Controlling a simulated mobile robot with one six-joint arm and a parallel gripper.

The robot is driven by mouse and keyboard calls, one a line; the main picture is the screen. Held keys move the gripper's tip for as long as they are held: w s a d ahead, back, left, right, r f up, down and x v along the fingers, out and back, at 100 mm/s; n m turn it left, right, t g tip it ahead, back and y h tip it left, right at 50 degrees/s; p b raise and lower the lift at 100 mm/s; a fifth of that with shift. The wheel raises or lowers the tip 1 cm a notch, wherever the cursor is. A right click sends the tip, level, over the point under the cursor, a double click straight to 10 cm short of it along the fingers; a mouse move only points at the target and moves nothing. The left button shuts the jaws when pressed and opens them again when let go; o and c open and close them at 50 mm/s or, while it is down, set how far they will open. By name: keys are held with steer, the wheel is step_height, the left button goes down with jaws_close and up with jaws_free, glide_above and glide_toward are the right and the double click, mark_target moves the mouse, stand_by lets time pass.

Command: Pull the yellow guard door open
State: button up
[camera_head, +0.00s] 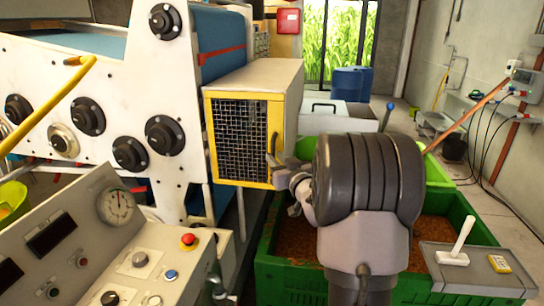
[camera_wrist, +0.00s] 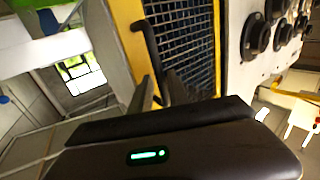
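The yellow guard door (camera_head: 208,140) is a yellow frame around dark wire mesh, on the front of a beige box. It looks closed, its frame flush with the box. In the wrist view its yellow edge (camera_wrist: 127,35) and mesh (camera_wrist: 185,35) fill the upper middle. A dark bar handle (camera_wrist: 151,45) stands on the frame; it shows in the head view near the door's right edge (camera_head: 272,143). My gripper (camera_wrist: 160,88) is at the handle's near end, with a finger on either side of it. Whether the fingers press on the handle is unclear.
A white press panel with black knobs (camera_head: 85,117) stands left of the door. A control console (camera_head: 120,255) is at the lower left. A green crate (camera_head: 285,285) of brown material lies below my arm. A white box (camera_head: 340,112) and blue drum (camera_head: 350,83) stand behind.

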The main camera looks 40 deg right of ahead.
steer(key=shift+x, duration=1.25)
jaws_close()
stand_by(0.5)
